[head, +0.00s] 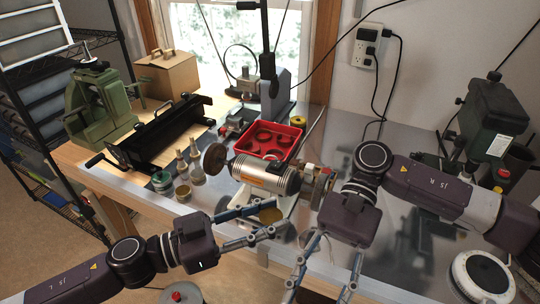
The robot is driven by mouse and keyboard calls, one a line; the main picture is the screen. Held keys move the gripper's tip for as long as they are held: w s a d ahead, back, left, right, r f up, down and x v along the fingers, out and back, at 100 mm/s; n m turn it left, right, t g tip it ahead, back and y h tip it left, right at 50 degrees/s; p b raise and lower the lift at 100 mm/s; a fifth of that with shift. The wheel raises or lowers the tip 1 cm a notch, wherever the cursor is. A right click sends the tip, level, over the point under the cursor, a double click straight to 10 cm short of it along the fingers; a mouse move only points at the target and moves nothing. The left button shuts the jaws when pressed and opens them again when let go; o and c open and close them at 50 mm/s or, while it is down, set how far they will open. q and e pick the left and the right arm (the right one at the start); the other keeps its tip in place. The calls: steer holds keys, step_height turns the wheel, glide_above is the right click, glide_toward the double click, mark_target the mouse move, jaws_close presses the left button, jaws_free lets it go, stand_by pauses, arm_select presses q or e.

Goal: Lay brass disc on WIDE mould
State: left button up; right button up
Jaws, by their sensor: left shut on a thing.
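My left gripper (284,214) reaches in from the lower left, in front of the bench grinder. A round brass-coloured disc (270,216) shows between its two fingers, which are shut on it; the fingers partly cover it. My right gripper (320,288) points down at the bottom middle, its fingers spread apart with nothing visible between them. A red tray (291,151) with several round red shapes in it lies behind the grinder. I cannot make out which thing is the wide mould.
A bench grinder (268,176) with round wheels stands between my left gripper and the red tray. Small bottles (196,168) and jars are to its left. A black sheet-metal machine (160,132) and a green press (97,103) are farther left. Bare metal benchtop (345,147) lies right of the tray.

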arm_select(q)
steer(key=shift+a, duration=0.1)
arm_select(e)
steer(key=w+a+r+n+t+h, duration=0.2)
steer(key=w+a+r, duration=0.25)
steer(key=r, duration=0.45)
step_height(320, 180, up, 6)
steer(key=n+t+h, duration=0.4)
steer(key=n+t, duration=0.2)
steer(key=t, duration=0.3)
glide_above(270, 216)
steer(key=shift+t, duration=0.3)
step_height(270, 216, down, 12)
steer(key=shift+w, duration=0.1)
steer(key=shift+c, duration=0.4)
steer(key=shift+a, duration=0.1)
steer(key=c, duration=0.8)
arm_select(q)
steer(key=o, duration=1)
